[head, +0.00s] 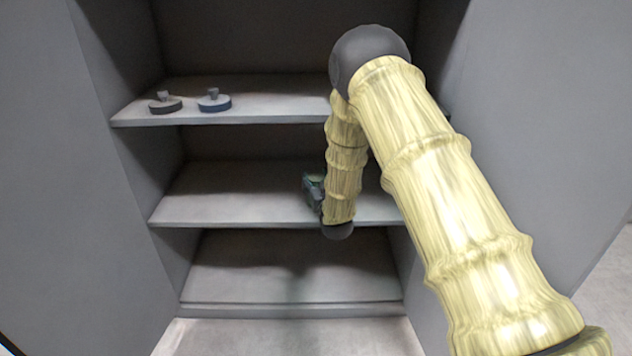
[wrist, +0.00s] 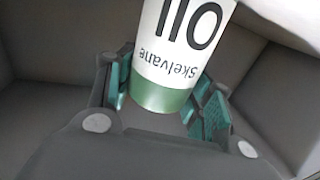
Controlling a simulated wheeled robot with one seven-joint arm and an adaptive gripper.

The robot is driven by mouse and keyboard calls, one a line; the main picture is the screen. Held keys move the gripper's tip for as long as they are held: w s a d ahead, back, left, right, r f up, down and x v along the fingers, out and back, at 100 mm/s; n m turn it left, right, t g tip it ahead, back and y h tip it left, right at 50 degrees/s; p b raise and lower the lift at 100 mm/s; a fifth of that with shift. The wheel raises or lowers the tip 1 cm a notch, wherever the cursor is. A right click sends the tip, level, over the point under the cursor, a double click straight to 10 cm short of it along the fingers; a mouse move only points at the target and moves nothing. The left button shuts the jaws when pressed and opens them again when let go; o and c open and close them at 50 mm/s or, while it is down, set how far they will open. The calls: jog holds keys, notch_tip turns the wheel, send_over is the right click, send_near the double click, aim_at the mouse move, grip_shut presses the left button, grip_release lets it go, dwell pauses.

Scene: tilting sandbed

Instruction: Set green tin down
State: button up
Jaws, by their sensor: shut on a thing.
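The green tin (wrist: 178,50) shows in the wrist view as a white cylinder with a green band at its near end and dark print, upside down. My gripper (wrist: 166,90) has its teal pads on either side of the tin and is shut on it. In the head view my gripper (head: 314,190) shows only in part at the middle shelf, mostly behind my arm. The tin cannot be made out there. Whether it touches the shelf cannot be told.
A grey cabinet has an upper shelf (head: 265,105), a middle shelf (head: 230,205) and a lower shelf (head: 250,280). Two dark knobbed discs, one left (head: 165,105) and one right (head: 214,103), sit on the upper shelf. The middle shelf is clear left of my gripper. Cabinet walls stand on both sides.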

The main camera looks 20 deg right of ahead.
jog(key=o, duration=1.3)
jog(key=shift+f, duration=0.1)
